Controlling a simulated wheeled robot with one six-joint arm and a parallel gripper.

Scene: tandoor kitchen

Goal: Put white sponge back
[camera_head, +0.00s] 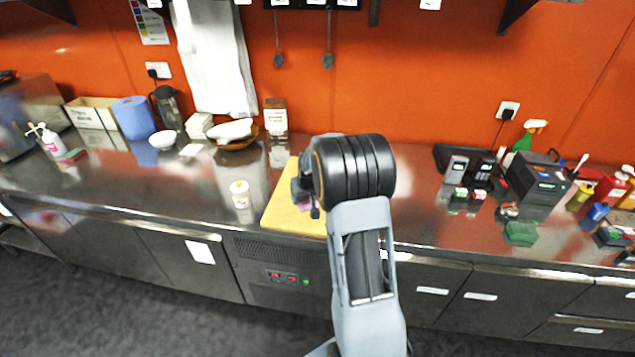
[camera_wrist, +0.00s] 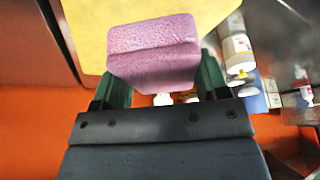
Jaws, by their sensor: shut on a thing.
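My gripper (camera_wrist: 158,78) is shut on a pinkish-purple sponge (camera_wrist: 152,50), which fills the space between the dark green fingers. No white sponge can be clearly made out. In the head view my gripper (camera_head: 313,205) hangs over the yellow board (camera_head: 280,211), mostly hidden behind my arm. A bit of the pink sponge (camera_head: 303,207) shows there. The yellow board (camera_wrist: 85,25) lies behind the sponge in the wrist view. I cannot tell whether the sponge touches the board.
Steel counter is clear left of the tub.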

